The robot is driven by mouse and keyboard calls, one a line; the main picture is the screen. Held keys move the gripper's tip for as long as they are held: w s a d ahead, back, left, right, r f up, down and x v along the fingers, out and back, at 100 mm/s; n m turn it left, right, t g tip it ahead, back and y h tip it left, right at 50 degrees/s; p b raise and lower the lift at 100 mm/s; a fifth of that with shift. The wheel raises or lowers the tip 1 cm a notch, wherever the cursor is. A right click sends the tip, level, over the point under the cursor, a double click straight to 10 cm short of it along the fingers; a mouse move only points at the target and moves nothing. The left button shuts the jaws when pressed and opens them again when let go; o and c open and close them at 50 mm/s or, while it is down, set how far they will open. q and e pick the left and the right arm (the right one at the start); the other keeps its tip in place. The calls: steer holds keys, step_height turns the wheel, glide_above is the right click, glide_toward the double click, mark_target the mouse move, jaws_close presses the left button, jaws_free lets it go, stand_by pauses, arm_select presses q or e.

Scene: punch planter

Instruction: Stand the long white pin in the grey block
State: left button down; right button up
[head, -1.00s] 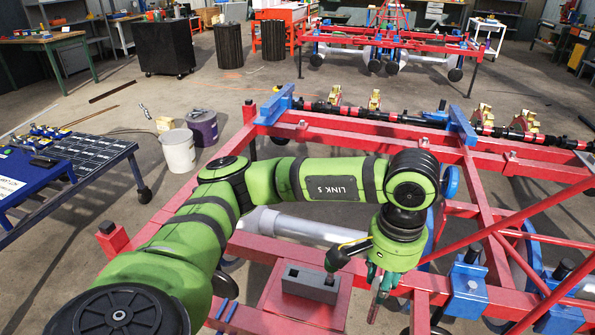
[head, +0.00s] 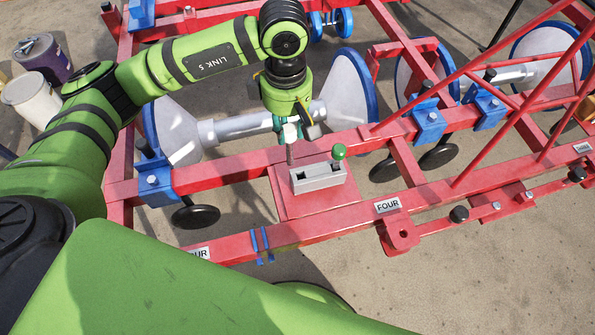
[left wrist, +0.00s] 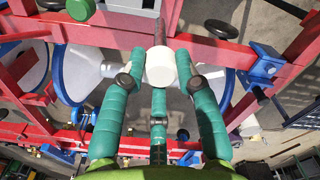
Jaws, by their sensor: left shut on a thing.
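My left gripper (head: 291,134) is above the left end of the grey block (head: 320,183), its teal fingers pointing down. In the left wrist view the left gripper (left wrist: 160,82) is shut on the white head of the long white pin (left wrist: 160,70). A brownish shaft appears to run from the head towards the block; in the head view it shows just below the fingers at the block's left end. I cannot tell whether its tip is in a hole. My right gripper is out of view.
A green-knobbed pin (head: 339,152) stands at the block's right end. The block sits on a red plate (head: 290,205) on the red frame (head: 235,180). Pale discs with blue rims (head: 340,85) and a grey tube lie behind. Blue clamps stick up from the rails.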

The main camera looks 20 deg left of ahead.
arm_select(q)
step_height(320, 180, down, 10)
steer(key=d+n+p, duration=0.2)
steer(key=n+p, duration=0.3)
steer(key=n, duration=0.5)
steer(key=shift+w+d, duration=0.25)
steer(key=shift+w, duration=0.05)
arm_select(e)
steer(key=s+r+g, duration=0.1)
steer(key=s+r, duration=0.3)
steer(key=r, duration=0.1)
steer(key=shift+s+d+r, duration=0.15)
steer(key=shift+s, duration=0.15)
arm_select(q)
steer(key=shift+r, duration=0.1)
steer(key=shift+f, duration=0.2)
steer(key=c, duration=0.9)
jaws_free()
steer(key=shift+r, duration=0.1)
